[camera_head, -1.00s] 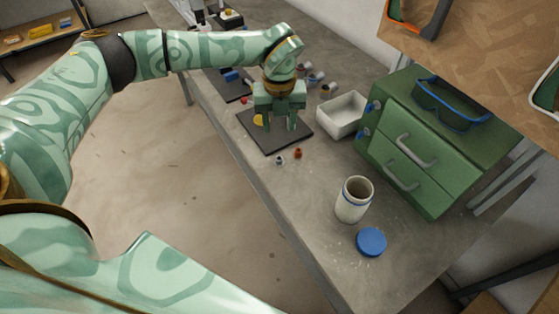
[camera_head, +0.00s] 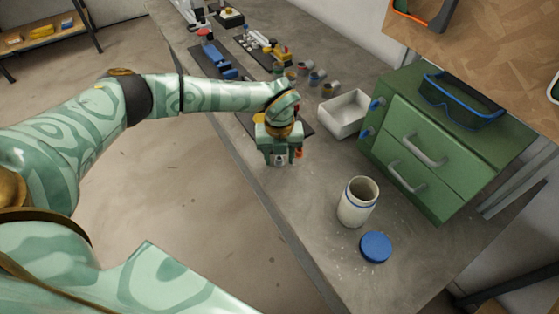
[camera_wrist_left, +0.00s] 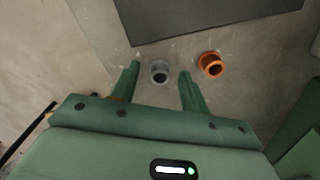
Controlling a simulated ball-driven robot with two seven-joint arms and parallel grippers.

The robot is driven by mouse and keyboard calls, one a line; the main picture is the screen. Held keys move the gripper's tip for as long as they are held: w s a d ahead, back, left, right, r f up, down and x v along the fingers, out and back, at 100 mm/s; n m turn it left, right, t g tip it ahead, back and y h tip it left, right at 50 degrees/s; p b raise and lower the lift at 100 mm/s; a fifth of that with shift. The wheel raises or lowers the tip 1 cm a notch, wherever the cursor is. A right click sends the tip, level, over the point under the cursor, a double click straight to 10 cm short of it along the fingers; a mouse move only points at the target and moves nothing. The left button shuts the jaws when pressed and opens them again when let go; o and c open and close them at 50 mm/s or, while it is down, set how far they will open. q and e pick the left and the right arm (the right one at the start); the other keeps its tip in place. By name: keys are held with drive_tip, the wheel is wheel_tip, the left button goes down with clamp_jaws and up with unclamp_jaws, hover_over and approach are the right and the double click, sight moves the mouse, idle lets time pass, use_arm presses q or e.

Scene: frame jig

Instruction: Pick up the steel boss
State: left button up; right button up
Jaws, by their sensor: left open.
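The steel boss is a small grey ring-shaped piece (camera_wrist_left: 160,72) on the bench top in the left wrist view, with a dark hole facing up. My left gripper (camera_wrist_left: 157,75) is open, with one finger on each side of the boss and a gap to each. In the head view my left gripper (camera_head: 279,163) is low over the bench near its front edge, and the boss (camera_head: 280,159) shows small between the fingers. An orange boss (camera_wrist_left: 212,64) stands just right of the right finger. My right gripper is not in view.
A dark mat (camera_wrist_left: 200,15) lies just beyond the bosses. A white open bin (camera_head: 345,115), a green drawer cabinet (camera_head: 432,140), a white jar (camera_head: 357,203) and a blue lid (camera_head: 376,247) stand to the right. The bench's front edge is close on the left.

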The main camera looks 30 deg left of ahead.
use_arm(q)
clamp_jaws()
drive_tip(key=shift+r, duration=0.1)
